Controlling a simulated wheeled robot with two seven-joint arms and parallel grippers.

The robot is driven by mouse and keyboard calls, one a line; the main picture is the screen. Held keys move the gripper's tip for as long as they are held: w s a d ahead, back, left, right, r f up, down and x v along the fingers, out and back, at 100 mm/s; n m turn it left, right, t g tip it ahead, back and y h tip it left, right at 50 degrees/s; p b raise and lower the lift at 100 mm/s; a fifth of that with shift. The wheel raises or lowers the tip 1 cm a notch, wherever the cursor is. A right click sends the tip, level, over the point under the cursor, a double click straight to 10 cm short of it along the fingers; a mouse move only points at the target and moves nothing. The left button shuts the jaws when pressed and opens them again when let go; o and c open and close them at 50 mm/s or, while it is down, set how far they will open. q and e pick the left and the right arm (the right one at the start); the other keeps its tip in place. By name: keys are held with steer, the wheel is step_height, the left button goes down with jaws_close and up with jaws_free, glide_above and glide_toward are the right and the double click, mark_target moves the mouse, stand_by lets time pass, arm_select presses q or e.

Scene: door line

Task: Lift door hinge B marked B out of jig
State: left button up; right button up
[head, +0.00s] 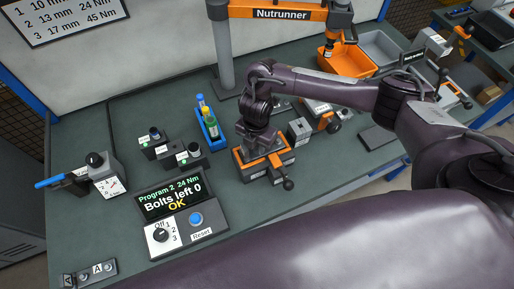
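My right arm reaches in from the right, and its gripper (258,143) points down onto an orange and dark jig (245,176) on the green bench. The gripper covers the jig's middle. The fingertips are too small and hidden to tell whether they are open or shut. No mark B can be read here, and door hinge B is not clearly visible; the gripper may hide it. The jig has an orange clamp with a black knobbed handle (287,183) at its front right. My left gripper is not in view.
A panel (180,215) reading "Bolts left 0 OK" stands left of the jig. A blue rack (209,126) with bottles is behind it. A hinge marked A (97,269) lies front left. A second orange-clamped fixture (322,113), orange bin (345,62) and Nutrunner post (222,55) stand behind.

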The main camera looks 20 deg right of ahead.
steer(key=shift+f, duration=0.1)
steer(key=shift+c, duration=0.3)
jaws_close()
